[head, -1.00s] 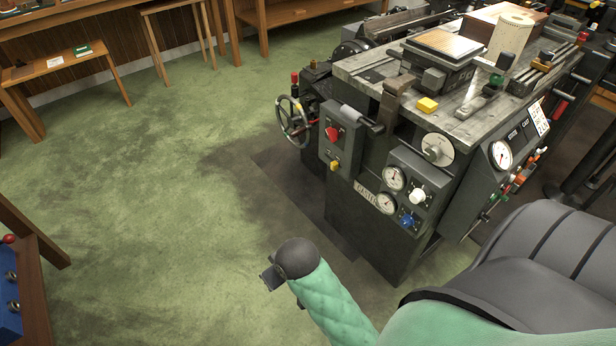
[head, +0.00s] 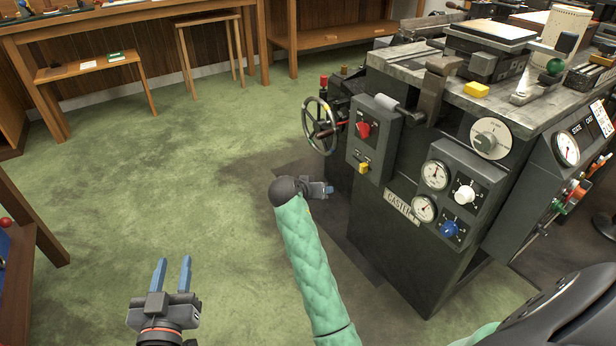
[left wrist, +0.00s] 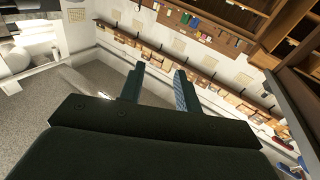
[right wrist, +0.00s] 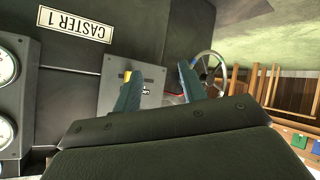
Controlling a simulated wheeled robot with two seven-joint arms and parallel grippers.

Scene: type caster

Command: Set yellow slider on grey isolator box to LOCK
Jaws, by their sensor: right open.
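The grey isolator box (head: 374,138) hangs on the left front of the dark machine, with a red knob (head: 363,129) and a yellow slider (head: 364,167) at its lower end. In the right wrist view the box (right wrist: 152,97) appears between and behind the fingers, and the slider (right wrist: 127,76) is partly hidden by one finger. The slider's setting is too small to read. My right gripper (head: 328,190) is open and empty, lower left of the box and apart from it. My left gripper (head: 173,275) is open and empty above the floor at lower left.
The machine carries a CASTER nameplate (head: 402,207), gauges (head: 435,175), a white knob (head: 464,193) and a blue knob (head: 450,229) right of the box. A handwheel (head: 320,125) stands out on its left. Green floor (head: 150,180) is free. Wooden benches (head: 95,62) line the back.

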